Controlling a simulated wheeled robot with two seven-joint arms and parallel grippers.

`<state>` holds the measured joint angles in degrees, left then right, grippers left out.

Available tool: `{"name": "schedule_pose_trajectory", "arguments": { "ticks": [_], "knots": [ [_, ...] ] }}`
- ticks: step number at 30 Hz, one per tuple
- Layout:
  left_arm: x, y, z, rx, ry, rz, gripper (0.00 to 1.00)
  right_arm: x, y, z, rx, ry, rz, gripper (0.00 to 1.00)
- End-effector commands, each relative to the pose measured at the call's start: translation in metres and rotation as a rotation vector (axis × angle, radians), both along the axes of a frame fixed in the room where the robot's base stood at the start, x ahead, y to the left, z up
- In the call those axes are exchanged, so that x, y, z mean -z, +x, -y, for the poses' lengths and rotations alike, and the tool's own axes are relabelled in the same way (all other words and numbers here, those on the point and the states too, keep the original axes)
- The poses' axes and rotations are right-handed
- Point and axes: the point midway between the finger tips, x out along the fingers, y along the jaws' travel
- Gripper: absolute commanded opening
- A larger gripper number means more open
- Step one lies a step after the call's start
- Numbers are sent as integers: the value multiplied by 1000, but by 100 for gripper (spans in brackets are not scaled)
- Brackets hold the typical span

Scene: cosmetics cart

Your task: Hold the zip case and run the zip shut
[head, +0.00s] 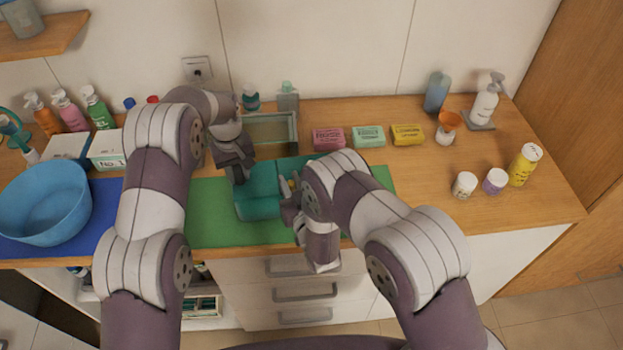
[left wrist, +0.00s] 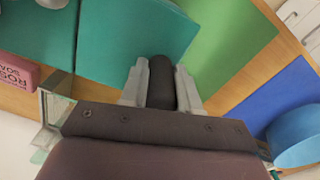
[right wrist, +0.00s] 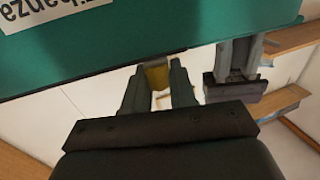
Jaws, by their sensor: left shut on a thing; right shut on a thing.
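The teal zip case (head: 258,197) rests on the green mat (head: 208,222) in the head view, partly hidden by my right arm. In the left wrist view its teal faces (left wrist: 135,40) lie beyond the fingers. My left gripper (head: 238,176) is at the case's left end, shut on a dark rounded piece (left wrist: 161,85) at its edge. My right gripper (head: 290,196) is at the case's front right. In the right wrist view its fingers (right wrist: 157,78) are shut on a small yellow zip pull (right wrist: 157,74) below the case's edge. How far the zip is closed cannot be told.
A blue bowl (head: 45,205) stands on a blue mat at left. Behind the case are a glass-sided tray (head: 270,130) and several soap boxes (head: 368,136). Bottles and jars (head: 465,184) stand at right. The counter's front right is clear.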

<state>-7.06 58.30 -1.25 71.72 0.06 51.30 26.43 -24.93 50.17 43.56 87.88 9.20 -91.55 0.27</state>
Motion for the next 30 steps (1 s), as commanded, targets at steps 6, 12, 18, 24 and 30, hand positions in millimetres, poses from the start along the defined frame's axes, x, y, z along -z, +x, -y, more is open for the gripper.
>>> {"name": "schedule_pose_trajectory", "arguments": {
  "ticks": [6,12,18,24,30],
  "knots": [
    [-1,0,1,0,-2,2,0,-1,0,-4,0,1,1,0],
    [-1,0,0,-1,-2,2,0,-1,0,-3,0,2,2,46],
    [-1,0,0,-1,-2,2,0,-1,0,-3,0,0,1,46],
    [-1,1,0,-1,-2,2,0,0,-15,1,-1,0,-1,46],
    [-1,1,0,-1,-2,2,0,1,-66,15,-2,-2,-4,46]
  ]
}}
